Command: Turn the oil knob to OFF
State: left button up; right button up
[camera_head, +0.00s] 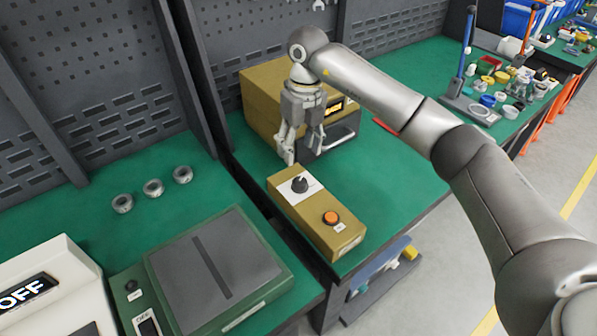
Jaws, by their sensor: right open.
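A tan control box (318,218) lies on the green bench top. It carries a black knob (299,184) on a white plate at its far end and an orange round button (330,217) near its front end. The lettering by the knob is too small to read, so I cannot tell its setting. My right gripper (303,157) points down, open and empty, above and just behind the black knob, apart from it. My left gripper is out of view.
A larger yellow machine (262,98) with a lit display stands behind my right gripper. A green scale-like device (215,265) and a white unit reading OFF (50,285) are at the left. Three metal rings (152,187) lie nearby. Bench surface right of the control box is clear.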

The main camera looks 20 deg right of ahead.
aim_at(300, 180)
notch_tip(300, 180, down, 10)
jog(key=shift+d+f+p, duration=0.15)
jog(key=shift+f+p, duration=0.1)
jog(key=shift+p, duration=0.8)
